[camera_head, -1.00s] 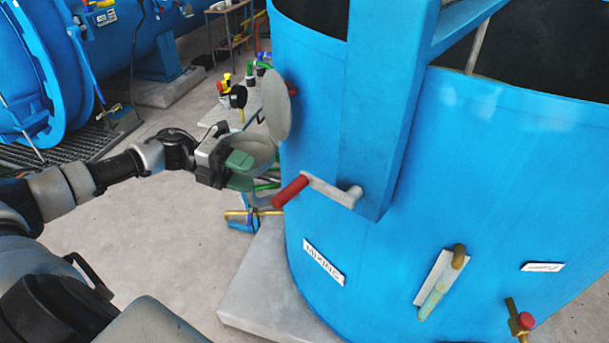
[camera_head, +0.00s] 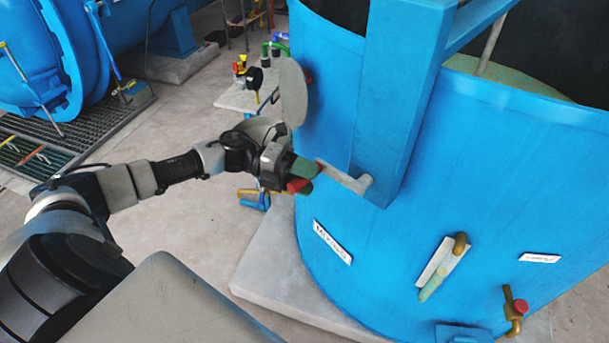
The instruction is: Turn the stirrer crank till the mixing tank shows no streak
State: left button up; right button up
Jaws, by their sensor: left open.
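The blue mixing tank (camera_head: 420,200) fills the right half of the head view. Its grey stirrer crank arm (camera_head: 346,178) sticks out left from the blue column (camera_head: 397,90). The red crank handle (camera_head: 300,184) shows partly at my left gripper (camera_head: 308,172). The green-tipped fingers are open around or just beside the handle; I cannot tell which. A sight strip (camera_head: 437,268) on the tank front looks pale, with yellow-green in its lower part. Some yellowish liquid (camera_head: 510,75) shows inside the tank rim. My right gripper is not in view.
A brass valve with a red knob (camera_head: 519,308) sits low on the tank. A grey round disc (camera_head: 293,94) stands near the column. Clear floor (camera_head: 190,230) lies left of the grey plinth (camera_head: 265,270).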

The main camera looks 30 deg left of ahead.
pick_arm(q)
jog(key=shift+c, duration=0.5)
grip_shut()
jog(key=shift+f, duration=0.1)
